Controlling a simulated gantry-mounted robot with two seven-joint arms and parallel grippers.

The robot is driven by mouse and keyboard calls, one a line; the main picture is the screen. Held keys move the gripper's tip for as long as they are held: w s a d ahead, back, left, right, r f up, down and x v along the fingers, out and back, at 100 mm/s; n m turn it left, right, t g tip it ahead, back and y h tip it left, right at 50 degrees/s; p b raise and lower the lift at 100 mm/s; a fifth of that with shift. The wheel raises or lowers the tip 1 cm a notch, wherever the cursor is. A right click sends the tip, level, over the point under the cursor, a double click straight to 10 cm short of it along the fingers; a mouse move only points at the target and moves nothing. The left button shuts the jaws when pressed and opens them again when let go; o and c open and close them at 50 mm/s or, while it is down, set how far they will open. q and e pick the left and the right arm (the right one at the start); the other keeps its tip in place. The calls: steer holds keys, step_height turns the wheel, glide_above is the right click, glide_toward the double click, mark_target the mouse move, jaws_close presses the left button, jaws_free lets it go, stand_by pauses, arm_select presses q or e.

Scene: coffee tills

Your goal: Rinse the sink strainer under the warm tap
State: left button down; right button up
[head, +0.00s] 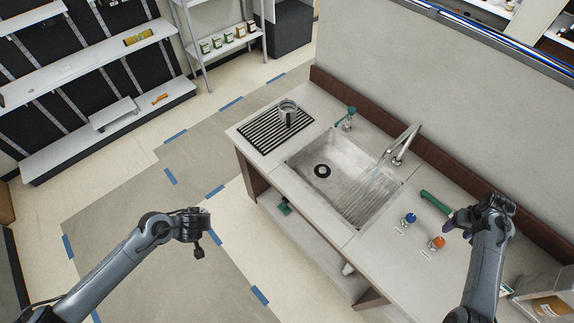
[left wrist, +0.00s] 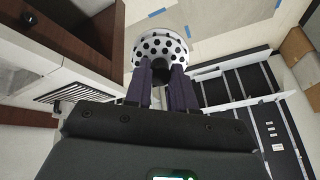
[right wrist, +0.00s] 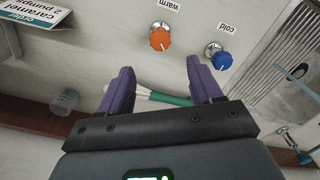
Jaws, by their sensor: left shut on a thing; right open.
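My left gripper (head: 197,246) is out over the floor, left of the counter. The left wrist view shows it shut on the white sink strainer with black holes (left wrist: 160,47); I cannot make the strainer out in the head view. My right gripper (head: 458,222) is open and empty above the counter, near the orange warm knob (head: 437,242) and the blue cold knob (head: 410,219). Both labelled knobs, warm (right wrist: 160,40) and cold (right wrist: 221,60), show in the right wrist view. The tap (head: 402,145) arches over the metal sink (head: 335,160); a faint bluish streak under its spout looks like water.
A green-handled tool (head: 436,203) lies behind the knobs, and shows between my right fingers (right wrist: 165,97). A black drying mat (head: 262,136) with a metal cup (head: 288,112) is left of the sink. A small green-topped fixture (head: 348,116) stands behind it. The floor by my left gripper is clear.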

mark_target(441, 241)
arm_select(q)
steer(key=shift+f+b, duration=0.35)
arm_select(e)
step_height(441, 241, down, 3)
steer(key=shift+r, duration=0.2)
step_height(441, 241, down, 8)
steer(key=b, duration=0.8)
steer(key=shift+f+b, duration=0.1)
steer(key=shift+b, duration=0.25)
arm_select(q)
step_height(441, 241, down, 9)
steer(key=shift+r, duration=0.15)
arm_select(e)
steer(key=c, duration=1.1)
arm_select(q)
steer(key=shift+r, duration=0.1)
arm_select(e)
steer(key=shift+o, duration=0.2)
